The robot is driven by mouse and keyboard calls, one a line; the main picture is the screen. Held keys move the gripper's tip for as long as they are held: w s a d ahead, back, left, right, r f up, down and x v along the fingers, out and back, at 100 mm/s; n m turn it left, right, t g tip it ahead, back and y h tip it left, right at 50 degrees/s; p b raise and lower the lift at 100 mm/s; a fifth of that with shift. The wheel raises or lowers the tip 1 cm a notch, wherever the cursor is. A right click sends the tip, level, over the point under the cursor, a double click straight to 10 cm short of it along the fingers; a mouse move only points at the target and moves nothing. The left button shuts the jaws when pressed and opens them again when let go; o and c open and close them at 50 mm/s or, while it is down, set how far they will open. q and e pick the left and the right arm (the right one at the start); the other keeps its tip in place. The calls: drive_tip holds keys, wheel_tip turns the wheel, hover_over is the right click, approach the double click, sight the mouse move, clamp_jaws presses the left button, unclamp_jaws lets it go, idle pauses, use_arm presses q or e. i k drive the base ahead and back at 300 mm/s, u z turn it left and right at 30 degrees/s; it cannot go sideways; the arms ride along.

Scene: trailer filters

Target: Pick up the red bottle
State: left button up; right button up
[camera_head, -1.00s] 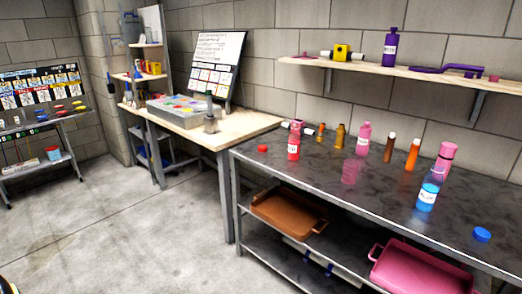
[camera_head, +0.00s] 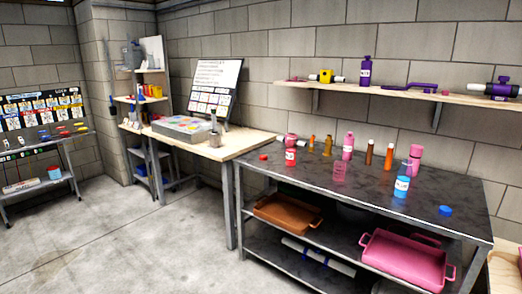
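The red bottle (camera_head: 290,153) with a white label stands upright on the dark metal table (camera_head: 320,188), near its left end. A small red cap (camera_head: 264,157) lies on the table just left of it. A pink bottle (camera_head: 291,139) is close behind it. Neither of my grippers shows in the head view.
A clear pink cup (camera_head: 339,172), a blue bottle (camera_head: 402,183), a blue cap (camera_head: 445,210) and several other bottles stand on the same table. A wall shelf (camera_head: 400,91) hangs above. Brown (camera_head: 287,211) and pink (camera_head: 408,259) trays sit below. The floor in front is clear.

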sight(291, 145)
drive_tip(key=u, duration=0.55)
drive_tip(key=i, duration=1.95)
drive_tip(key=z, duration=0.9)
drive_tip(key=i, duration=1)
drive_tip(key=z, duration=1.25)
drive_tip(key=i, duration=0.25)
drive_tip(key=z, duration=0.25)
